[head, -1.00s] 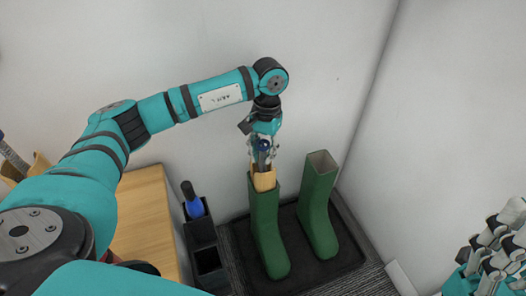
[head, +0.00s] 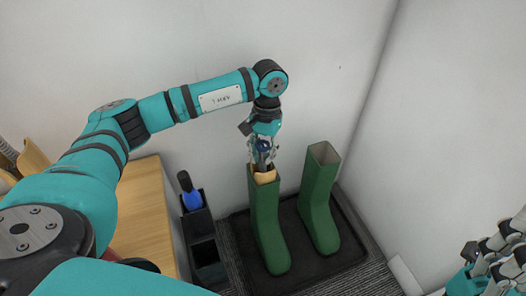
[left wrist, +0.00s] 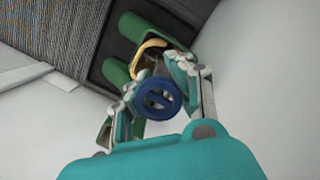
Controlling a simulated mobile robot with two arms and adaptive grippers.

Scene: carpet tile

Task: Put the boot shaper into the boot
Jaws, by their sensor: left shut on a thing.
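Two green boots stand upright on a black tray (head: 346,262). The left boot (head: 266,225) has the tan boot shaper (head: 265,177) down in its shaft, with only its top showing at the opening. The right boot (head: 319,200) is open and empty at the top. My left gripper (head: 263,157) is above the left boot, shut on the shaper's dark blue knob; the knob also shows in the left wrist view (left wrist: 157,98), between the fingers, with the tan shaper (left wrist: 150,52) beyond it. My right gripper (head: 500,260) is at the lower right edge, partly cut off, away from the boots.
A black holder (head: 205,250) with a blue-handled item (head: 190,192) in it stands left of the tray. A wooden surface (head: 145,215) lies further left. White walls are close behind and to the right.

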